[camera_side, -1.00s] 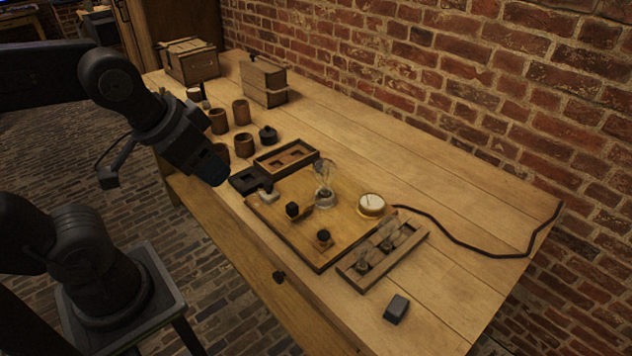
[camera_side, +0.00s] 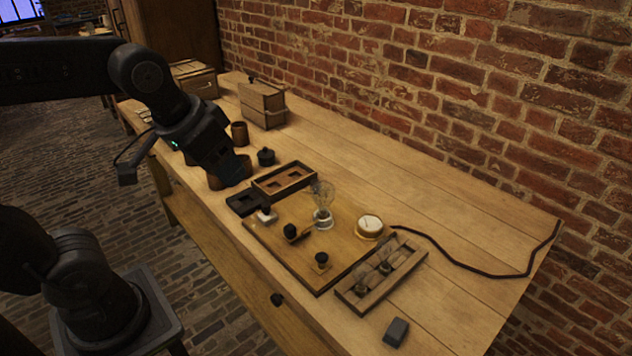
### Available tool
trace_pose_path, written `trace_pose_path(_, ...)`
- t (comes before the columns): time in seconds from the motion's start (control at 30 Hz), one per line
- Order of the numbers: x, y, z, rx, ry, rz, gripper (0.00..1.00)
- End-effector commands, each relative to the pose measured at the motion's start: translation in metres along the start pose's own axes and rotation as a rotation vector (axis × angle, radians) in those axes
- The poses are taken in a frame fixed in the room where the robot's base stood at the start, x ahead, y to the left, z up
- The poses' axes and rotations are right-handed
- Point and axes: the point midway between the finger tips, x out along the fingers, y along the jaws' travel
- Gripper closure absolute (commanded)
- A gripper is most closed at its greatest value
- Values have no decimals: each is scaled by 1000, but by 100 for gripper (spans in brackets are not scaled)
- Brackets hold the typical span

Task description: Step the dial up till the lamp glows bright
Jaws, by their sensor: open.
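A clear glass lamp (camera_side: 323,196) stands on a white base on the wooden board (camera_side: 285,252). No bright glow shows in it. A black knob (camera_side: 290,231) with a short arm sits left of the lamp, and another black knob (camera_side: 321,259) sits nearer the board's front corner. I cannot tell for sure which is the dial. A round white-faced gauge (camera_side: 369,225) sits right of the lamp. My gripper (camera_side: 238,176) is open, tilted downward over the brown jars, left of the board and apart from the knobs. Its fingertips are dark and hard to make out.
A wooden tray (camera_side: 286,180) and a dark block (camera_side: 245,204) lie beside my gripper. Brown jars (camera_side: 239,133) and a black lidded pot (camera_side: 266,157) stand behind. A bulb rack (camera_side: 390,283) and dark block (camera_side: 396,331) lie right. The table's right back is clear but for a cable.

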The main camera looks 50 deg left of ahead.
Motion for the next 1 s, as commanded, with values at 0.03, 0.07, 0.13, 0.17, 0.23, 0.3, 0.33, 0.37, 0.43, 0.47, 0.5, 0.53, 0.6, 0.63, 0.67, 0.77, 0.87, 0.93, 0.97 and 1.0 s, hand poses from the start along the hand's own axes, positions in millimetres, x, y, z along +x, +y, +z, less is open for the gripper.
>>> trace_pose_path(0.03, 3, -3, -21, -27, -27, -7, 43)
trace_pose_path(0.07, 4, -5, -32, -43, -42, -11, 43)
trace_pose_path(0.13, 11, -10, -60, -80, -74, -20, 43)
trace_pose_path(0.17, 14, -13, -72, -97, -87, -24, 43)
trace_pose_path(0.23, 24, -19, -98, -135, -120, -33, 43)
trace_pose_path(0.3, 38, -27, -123, -173, -151, -42, 43)
trace_pose_path(0.33, 45, -31, -133, -189, -165, -46, 43)
trace_pose_path(0.37, 52, -34, -143, -206, -178, -50, 43)
trace_pose_path(0.43, 71, -44, -165, -244, -209, -60, 43)
trace_pose_path(0.47, 80, -48, -174, -261, -223, -64, 43)
trace_pose_path(0.5, 92, -54, -185, -282, -241, -69, 43)
trace_pose_path(0.53, 103, -59, -192, -298, -254, -73, 43)
trace_pose_path(0.6, 127, -71, -208, -337, -286, -83, 43)
trace_pose_path(0.63, 139, -76, -214, -353, -298, -87, 43)
trace_pose_path(0.67, 150, -82, -220, -371, -312, -92, 43)
trace_pose_path(0.77, 189, -99, -233, -423, -355, -105, 43)
trace_pose_path(0.87, 222, -115, -240, -467, -389, -116, 43)
trace_pose_path(0.93, 241, -123, -242, -491, -406, -123, 43)
trace_pose_path(0.97, 247, -126, -242, -500, -413, -125, 43)
trace_pose_path(1.0, 254, -129, -242, -508, -420, -127, 43)
